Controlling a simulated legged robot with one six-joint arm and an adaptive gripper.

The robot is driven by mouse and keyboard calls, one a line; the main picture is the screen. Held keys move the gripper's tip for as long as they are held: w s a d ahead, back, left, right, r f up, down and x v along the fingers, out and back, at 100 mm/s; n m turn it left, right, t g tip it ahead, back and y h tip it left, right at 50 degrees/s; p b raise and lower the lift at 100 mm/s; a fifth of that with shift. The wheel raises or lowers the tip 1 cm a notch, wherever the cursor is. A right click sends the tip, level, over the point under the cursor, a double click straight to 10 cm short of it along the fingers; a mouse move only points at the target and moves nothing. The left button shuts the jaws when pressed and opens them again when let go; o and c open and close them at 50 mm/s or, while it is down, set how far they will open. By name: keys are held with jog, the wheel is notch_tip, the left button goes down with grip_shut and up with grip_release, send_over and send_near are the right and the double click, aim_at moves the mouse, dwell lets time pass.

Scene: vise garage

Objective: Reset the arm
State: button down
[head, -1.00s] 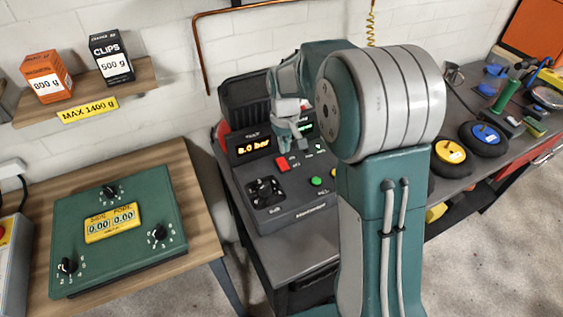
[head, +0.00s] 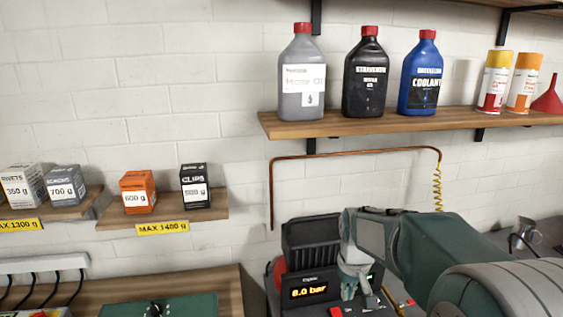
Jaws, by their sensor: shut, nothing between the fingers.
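My gripper (head: 350,285) is in the lower middle of the head view, at the end of my teal and grey arm. The gripper hides part of the console's right side. I cannot tell whether the fingertips touch the console.
A wooden shelf (head: 420,125) above holds bottles, spray cans and a red funnel. A lower left shelf (head: 215,214) carries an orange box (head: 138,192) and a black CLIPS box (head: 195,186). A copper pipe (head: 350,151) runs along the wall. A green panel (head: 180,305) sits lower left.

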jog(key=s+r+m+t, duration=0.1)
jog(key=s+r, duration=0.3)
jog(key=s, duration=0.7)
jog(key=s+r+t, duration=0.3)
jog(key=s+r, duration=0.1)
jog(key=s, duration=0.7)
jog(key=shift+s+r+m+t, duration=0.25)
jog(key=shift+m+t, duration=0.05)
jog(key=shift+m, duration=0.1)
dwell(0.9)
